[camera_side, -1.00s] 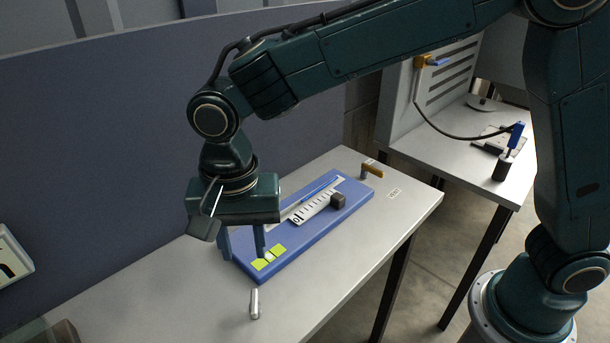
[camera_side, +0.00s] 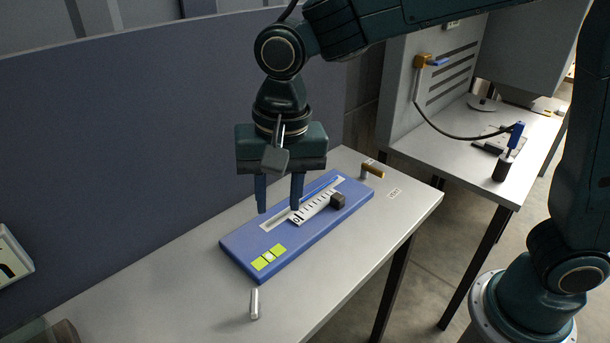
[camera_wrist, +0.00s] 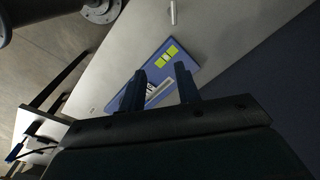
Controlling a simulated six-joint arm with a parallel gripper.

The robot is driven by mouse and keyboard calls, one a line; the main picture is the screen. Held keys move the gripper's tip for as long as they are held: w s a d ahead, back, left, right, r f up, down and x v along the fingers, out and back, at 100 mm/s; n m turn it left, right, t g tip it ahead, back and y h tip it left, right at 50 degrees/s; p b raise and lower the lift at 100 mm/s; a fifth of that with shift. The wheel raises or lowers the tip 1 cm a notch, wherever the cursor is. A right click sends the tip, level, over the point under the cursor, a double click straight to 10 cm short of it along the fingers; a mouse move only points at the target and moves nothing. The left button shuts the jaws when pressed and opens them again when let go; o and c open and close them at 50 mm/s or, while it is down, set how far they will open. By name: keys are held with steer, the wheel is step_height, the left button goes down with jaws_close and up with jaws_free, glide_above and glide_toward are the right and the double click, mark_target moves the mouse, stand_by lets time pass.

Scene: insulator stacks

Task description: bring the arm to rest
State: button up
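My gripper (camera_side: 279,208) is open and empty, its two blue fingers pointing down above the blue board. In the wrist view the fingers (camera_wrist: 160,88) are spread apart with the board beyond them. The arm stands over the back part of the bench. The fingers appear apart from the board, though the exact height is hard to tell.
The blue board (camera_side: 238,243) carries a white scale, a dark block (camera_side: 338,201) and yellow-green squares (camera_side: 269,258). An orange-brown handle (camera_side: 372,172) is behind. A blue partition (camera_side: 120,150) runs along the back.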

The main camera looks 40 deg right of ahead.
steer(key=s+d+r+n+t, duration=0.1)
steer(key=s+d+r+n, duration=0.15)
steer(key=d, duration=0.45)
steer(key=s+d+r+n+t, duration=0.1)
steer(key=s+d+r, duration=0.25)
steer(key=d, duration=0.35)
steer(key=s+d+f+n+t, duration=0.2)
steer(key=s+d+n, duration=0.1)
steer(key=s+d, duration=0.5)
steer(key=s, duration=0.2)
steer(key=shift+s+d+t+h, duration=0.15)
steer(key=shift+s+t+h, duration=0.15)
steer(key=shift+s+t, duration=0.1)
